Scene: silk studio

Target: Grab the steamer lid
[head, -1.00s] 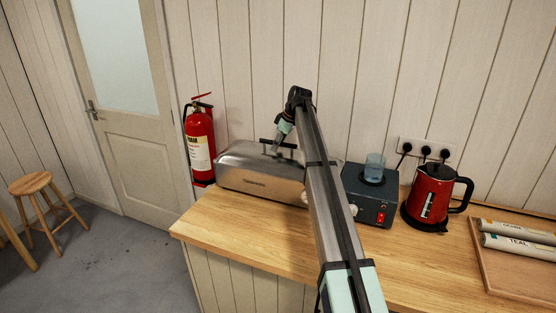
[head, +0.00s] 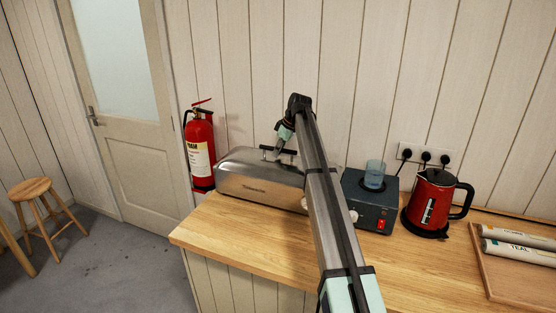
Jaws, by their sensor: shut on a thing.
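The steamer (head: 260,187) is a long metal box at the back left of the wooden counter. Its rounded grey lid (head: 238,160) sits on top, with a dark bar handle (head: 265,148). My gripper (head: 279,151) points down and left at the lid's handle and is shut on it. The fingertips are small in this view, and their exact hold is hard to see. The lid looks level on the body, and I see no clear gap between them. My arm hides the steamer's right end.
A dark box with a blue beaker (head: 374,174), a red kettle (head: 431,204) and a wooden tray (head: 511,270) with labelled rolls stand to the right. A red fire extinguisher (head: 200,150) is behind the steamer's left end. The counter's front left (head: 230,225) is clear.

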